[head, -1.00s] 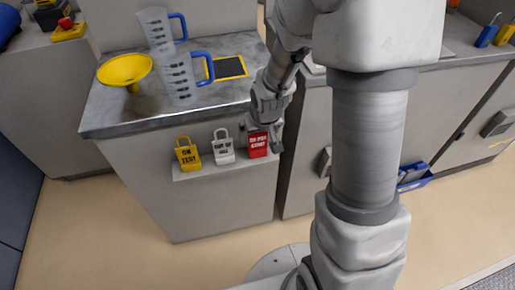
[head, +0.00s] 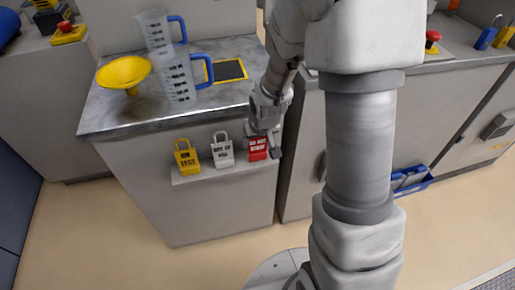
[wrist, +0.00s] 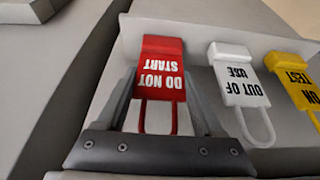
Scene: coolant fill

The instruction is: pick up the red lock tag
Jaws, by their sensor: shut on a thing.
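The red lock tag (head: 257,149), marked DO NOT START, is at the right end of the small ledge on the cabinet front. In the wrist view the red lock tag (wrist: 160,72) shows upside down between the fingers, with its shackle toward the palm. My gripper (head: 263,140) is shut on it; the fingers also flank it in the wrist view (wrist: 160,98). The tag's body still appears at the ledge; I cannot tell whether it touches it. My gripper hides the tag's top in the head view.
A white OUT OF USE tag (head: 222,150) and a yellow ON TEST tag (head: 187,158) stand left on the same ledge (head: 205,176). Above are two clear jugs (head: 178,80), a yellow funnel (head: 124,70) and a black-and-yellow mat (head: 228,70) on the counter.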

